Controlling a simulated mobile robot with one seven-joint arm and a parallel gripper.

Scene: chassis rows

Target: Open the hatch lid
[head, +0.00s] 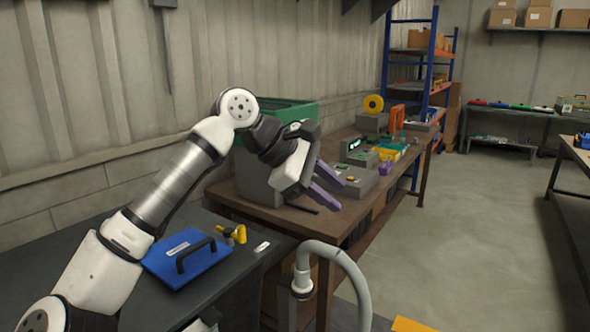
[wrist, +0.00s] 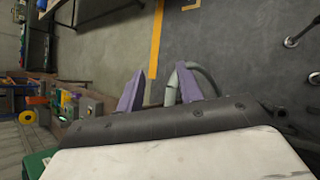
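The hatch lid looks to be the blue panel (head: 205,263) with a black bar handle (head: 196,252). It lies flat on the dark bench at the lower left of the head view, and it appears shut. A yellow latch-like part (head: 234,234) sits at its far edge. My gripper (head: 335,191) is up and to the right of the lid, well apart from it, over the brown workbench. Its two purple fingers are spread with nothing between them. They also show in the wrist view (wrist: 162,72), pointing towards the floor. The lid is not in the wrist view.
A green bin (head: 291,110) stands behind my gripper. The brown workbench (head: 229,196) carries several small devices. A grey curved pipe (head: 344,264) rises in front of the benches. Open floor (head: 470,220) lies to the right.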

